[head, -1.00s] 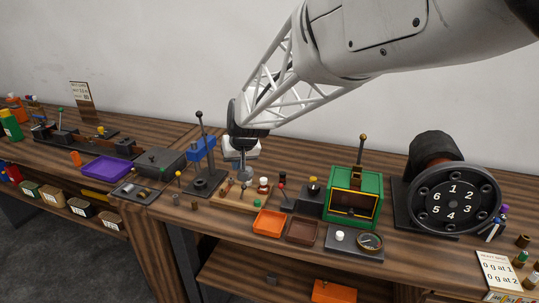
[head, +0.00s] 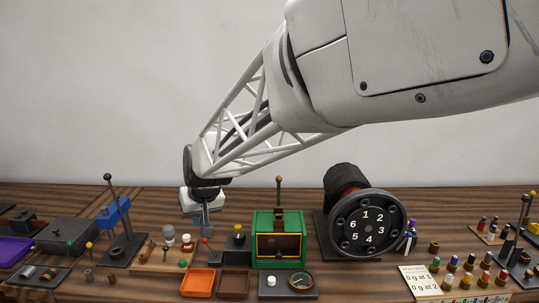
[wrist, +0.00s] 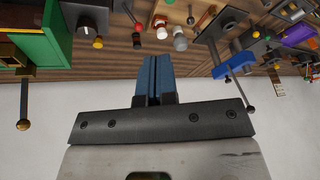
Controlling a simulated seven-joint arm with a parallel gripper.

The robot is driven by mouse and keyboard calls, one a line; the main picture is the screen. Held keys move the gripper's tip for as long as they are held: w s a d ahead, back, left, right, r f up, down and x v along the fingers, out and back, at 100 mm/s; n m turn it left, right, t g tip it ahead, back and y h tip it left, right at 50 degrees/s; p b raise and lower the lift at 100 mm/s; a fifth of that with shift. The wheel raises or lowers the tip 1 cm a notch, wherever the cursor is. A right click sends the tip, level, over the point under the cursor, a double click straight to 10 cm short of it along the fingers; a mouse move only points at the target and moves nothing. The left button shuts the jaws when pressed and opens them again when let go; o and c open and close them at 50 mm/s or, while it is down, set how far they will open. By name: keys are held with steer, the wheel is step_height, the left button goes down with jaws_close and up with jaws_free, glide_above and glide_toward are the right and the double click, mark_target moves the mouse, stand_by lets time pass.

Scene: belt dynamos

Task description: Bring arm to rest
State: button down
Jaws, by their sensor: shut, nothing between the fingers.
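My gripper (head: 205,218) hangs above the back of the bench in the head view, left of the green box and right of the blue-handled lever stand. In the wrist view its two blue fingers (wrist: 154,80) are together with nothing between them. It is clear of the objects around it. My white lattice arm reaches down to it from the upper right.
The green box (head: 262,225) with an upright lever and the numbered dial (head: 366,224) stand to the right. The lever stand (head: 124,249) is on the left. An orange tray (head: 198,282), a brown tray (head: 234,283) and a gauge panel (head: 287,294) lie in front.

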steer(key=s+d+r+m+h, duration=0.1)
steer(key=s+d, duration=0.2)
steer(key=d, duration=0.4)
steer(key=s+d+r+m, duration=0.1)
steer(key=s+d+r, duration=0.1)
steer(key=d, duration=0.5)
steer(key=s+d+f+m+h, duration=0.1)
steer(key=s+d+m, duration=0.1)
steer(key=s+d, duration=0.9)
steer(key=s+d+f+m+h, duration=0.1)
steer(key=s+d+f+m, duration=0.1)
steer(key=s+d, duration=1)
steer(key=shift+f+g, duration=0.25)
steer(key=shift+g, duration=0.05)
